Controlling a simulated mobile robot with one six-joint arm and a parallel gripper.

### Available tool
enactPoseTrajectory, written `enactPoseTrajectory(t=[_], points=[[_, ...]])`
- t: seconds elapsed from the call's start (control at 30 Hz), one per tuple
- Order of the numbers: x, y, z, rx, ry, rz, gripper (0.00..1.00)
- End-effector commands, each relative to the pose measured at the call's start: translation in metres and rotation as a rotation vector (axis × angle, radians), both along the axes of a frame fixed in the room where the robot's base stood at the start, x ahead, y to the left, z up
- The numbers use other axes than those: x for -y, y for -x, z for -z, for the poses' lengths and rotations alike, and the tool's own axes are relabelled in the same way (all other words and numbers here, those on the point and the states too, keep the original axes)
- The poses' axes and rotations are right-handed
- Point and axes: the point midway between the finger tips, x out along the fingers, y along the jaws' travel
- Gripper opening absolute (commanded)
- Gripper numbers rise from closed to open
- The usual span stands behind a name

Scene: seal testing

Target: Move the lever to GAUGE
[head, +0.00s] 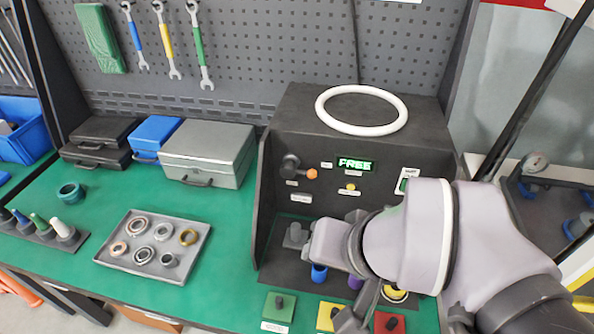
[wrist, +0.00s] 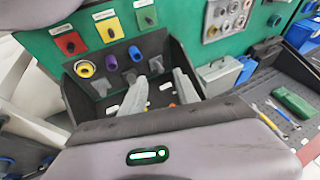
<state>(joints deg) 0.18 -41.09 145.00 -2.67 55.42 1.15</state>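The lever (head: 292,163) is a dark knob with an orange tip (head: 311,173) on the upright panel of the black test box, at the panel's left. Its orange tip points right and slightly down. Small white labels sit around it, too small to read. The green display (head: 355,164) beside it reads FREE. In the wrist view my gripper (wrist: 160,74) shows two grey fingers spread apart with nothing between their tips. A little orange shows low between the fingers. In the head view my wrist is in front of the box's lower right, below the lever, and the fingers are mostly hidden.
The test box (head: 300,105) carries a white ring (head: 361,110) on top. Green, yellow and red blocks (head: 279,307) stand along the bench front. A tray of seals (head: 187,269) and grey case (head: 207,152) lie left. The box's side walls bound the space around the panel.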

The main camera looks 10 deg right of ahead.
Motion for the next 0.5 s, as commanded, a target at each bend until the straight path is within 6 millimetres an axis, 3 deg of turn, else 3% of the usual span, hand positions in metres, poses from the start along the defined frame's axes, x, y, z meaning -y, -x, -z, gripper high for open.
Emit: enactPoseTrajectory(t=[0.03,0.17,0.23,0.4,0.5], points=[[0.002,-0.012,-0.016,-0.018,0.015,0.004,0.25],[0.013,-0.073,-0.056,-0.077,0.084,0.029,0.00],[0.018,-0.113,-0.071,-0.105,0.129,0.042,0.00],[0.021,-0.199,-0.076,-0.148,0.224,0.063,0.00],[0.020,-0.232,-0.069,-0.158,0.262,0.068,0.00]])
